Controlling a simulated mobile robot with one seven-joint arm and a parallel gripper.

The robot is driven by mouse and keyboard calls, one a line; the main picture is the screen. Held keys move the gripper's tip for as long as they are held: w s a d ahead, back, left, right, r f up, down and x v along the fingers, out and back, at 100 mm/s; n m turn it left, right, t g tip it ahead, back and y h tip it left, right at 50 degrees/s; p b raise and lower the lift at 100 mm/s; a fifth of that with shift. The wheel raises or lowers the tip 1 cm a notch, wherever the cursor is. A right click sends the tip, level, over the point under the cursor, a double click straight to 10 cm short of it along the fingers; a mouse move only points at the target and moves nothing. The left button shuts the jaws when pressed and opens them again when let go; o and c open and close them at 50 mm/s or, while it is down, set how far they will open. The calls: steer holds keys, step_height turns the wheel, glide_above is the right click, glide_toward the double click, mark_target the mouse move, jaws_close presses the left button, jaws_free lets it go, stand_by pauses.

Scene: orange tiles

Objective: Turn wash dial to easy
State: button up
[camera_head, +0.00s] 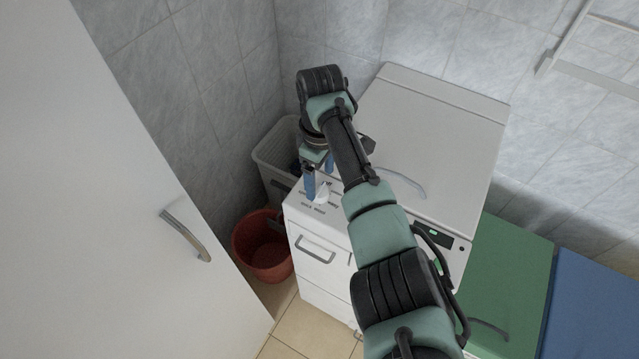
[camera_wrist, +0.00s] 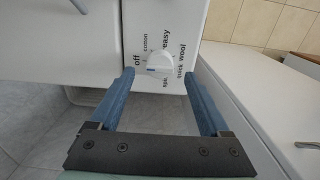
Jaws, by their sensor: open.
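The white wash dial (camera_wrist: 160,62) sits on the machine's white panel in the wrist view, ringed by labels including off, cotton, easy, wool and quick. A small dark mark shows on the dial's left part, toward the off side; its exact aim is hard to tell. In the head view the dial (camera_head: 322,193) is a small white knob on the washing machine (camera_head: 440,130). My gripper (camera_wrist: 158,73) is open, its blue fingers to the left and right of the dial, apart from it in the picture. The gripper also shows in the head view (camera_head: 319,177), just above the panel.
A red bucket (camera_head: 262,262) and a light laundry basket (camera_head: 272,150) stand left of the machine. A white door with a handle (camera_head: 186,230) fills the left. Green (camera_head: 515,258) and blue (camera_head: 590,305) surfaces lie to the right. Tiled walls rise behind.

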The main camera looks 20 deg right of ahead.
mark_target(320, 188)
steer(key=shift+f, duration=2)
jaws_close()
